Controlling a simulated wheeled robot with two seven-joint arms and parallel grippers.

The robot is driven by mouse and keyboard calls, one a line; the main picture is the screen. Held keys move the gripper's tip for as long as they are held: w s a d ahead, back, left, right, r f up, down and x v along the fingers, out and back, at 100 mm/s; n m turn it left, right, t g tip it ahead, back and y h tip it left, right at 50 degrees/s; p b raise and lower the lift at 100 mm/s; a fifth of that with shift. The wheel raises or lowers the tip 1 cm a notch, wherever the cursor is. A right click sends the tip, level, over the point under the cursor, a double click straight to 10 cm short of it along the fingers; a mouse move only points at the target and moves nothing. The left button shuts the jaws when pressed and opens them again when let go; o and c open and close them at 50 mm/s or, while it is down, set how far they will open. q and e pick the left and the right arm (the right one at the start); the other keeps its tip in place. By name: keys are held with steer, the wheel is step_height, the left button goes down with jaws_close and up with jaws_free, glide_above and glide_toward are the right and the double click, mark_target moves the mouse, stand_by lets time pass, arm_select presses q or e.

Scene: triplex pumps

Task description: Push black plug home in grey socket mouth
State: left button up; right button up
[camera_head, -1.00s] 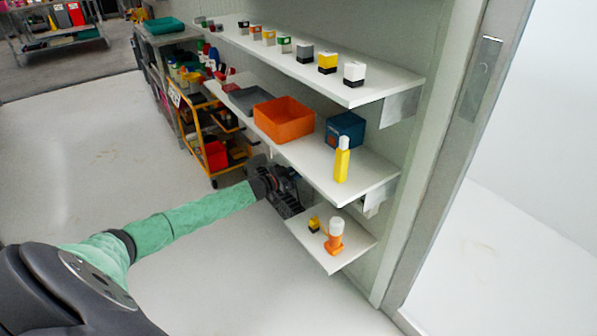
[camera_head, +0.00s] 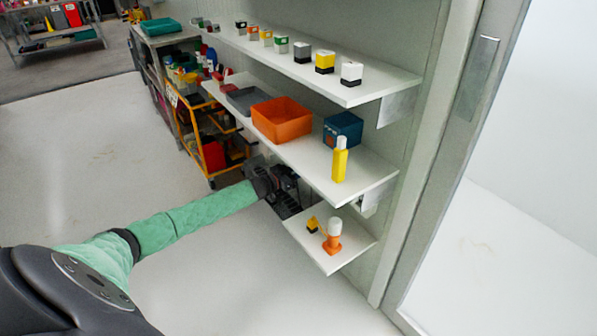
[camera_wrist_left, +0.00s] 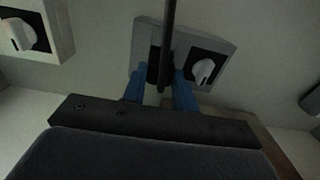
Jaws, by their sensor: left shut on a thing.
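My left gripper (camera_wrist_left: 160,90) is shut on the black plug (camera_wrist_left: 153,67) in the left wrist view, with a blue finger on each side of it. A dark cord or bar crosses in front of the plug from the top of the view. The plug is at the grey socket (camera_wrist_left: 144,40), left of its white knob. The mouth is hidden, so I cannot tell how deep the plug sits. In the head view my left gripper (camera_head: 285,193) is under the middle shelf, and the shelf hides its tips, plug and socket.
A second unit with a white knob (camera_wrist_left: 18,34) is at upper left in the wrist view. The middle shelf (camera_head: 310,165), holding an orange bin (camera_head: 283,120) and yellow bottle (camera_head: 339,162), overhangs the gripper. A lower shelf (camera_head: 332,263) with small items is close on its right.

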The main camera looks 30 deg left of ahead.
arm_select(q)
steer(key=shift+w+d, duration=0.25)
steer(key=shift+w, duration=0.4)
steer(key=o, duration=1)
steer(key=shift+o, duration=0.2)
arm_select(e)
steer(key=shift+f, duration=0.1)
arm_select(q)
steer(key=v, duration=0.7)
steer(key=shift+s, duration=0.35)
arm_select(e)
steer(key=s+d+f+g, duration=0.1)
steer(key=s+f+g, duration=0.2)
steer(key=s+f, duration=0.4)
steer(key=shift+s+f+g+h, duration=0.2)
steer(key=shift+f+g+h, duration=0.1)
steer(key=shift+f, duration=0.55)
arm_select(q)
steer(key=shift+a, duration=0.15)
